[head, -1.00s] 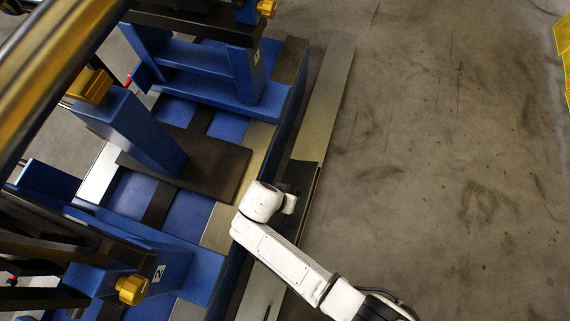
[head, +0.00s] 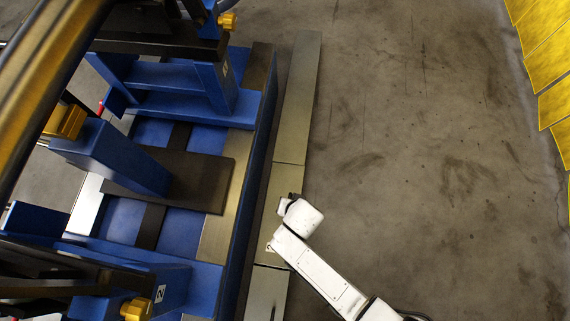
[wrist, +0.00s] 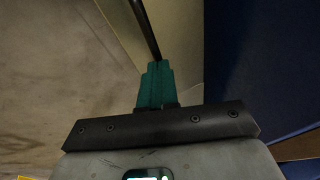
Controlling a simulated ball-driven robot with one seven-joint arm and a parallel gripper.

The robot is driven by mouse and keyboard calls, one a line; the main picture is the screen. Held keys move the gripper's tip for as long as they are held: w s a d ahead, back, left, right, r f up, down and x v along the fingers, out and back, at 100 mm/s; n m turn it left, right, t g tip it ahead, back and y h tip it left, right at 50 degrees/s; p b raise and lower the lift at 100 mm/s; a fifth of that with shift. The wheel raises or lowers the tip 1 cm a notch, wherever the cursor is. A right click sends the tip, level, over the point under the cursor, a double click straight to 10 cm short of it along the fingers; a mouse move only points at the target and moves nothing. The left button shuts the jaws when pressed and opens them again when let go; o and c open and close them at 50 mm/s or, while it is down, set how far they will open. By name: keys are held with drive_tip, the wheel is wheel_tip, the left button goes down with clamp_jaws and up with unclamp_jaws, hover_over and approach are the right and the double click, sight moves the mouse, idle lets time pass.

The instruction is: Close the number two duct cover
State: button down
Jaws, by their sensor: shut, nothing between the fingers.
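The number two duct cover (head: 284,179) is the middle plate of the long metal duct strip beside the blue frame in the head view. It lies flat in line with the plates on either side, and a small mark like a 2 shows near its lower end. My wrist hides part of it. My gripper's teal fingers (wrist: 155,72) are shut together and empty in the wrist view. They point at a pale plate with a dark edge line running away from their tips; I cannot tell if they touch it. In the head view the fingers are hidden.
The blue frame (head: 258,125) with its yellow knobs stands left of the duct. More duct plates lie beyond (head: 301,90) and nearer (head: 266,292). Concrete floor (head: 420,170) to the right is clear, with yellow panels (head: 555,95) at the far right.

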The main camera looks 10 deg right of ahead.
drive_tip(key=shift+s+d+f, duration=0.1)
drive_tip(key=shift+d+f, duration=0.15)
drive_tip(key=shift+f, duration=0.1)
drive_tip(key=shift+r, duration=0.1)
idle(0.4)
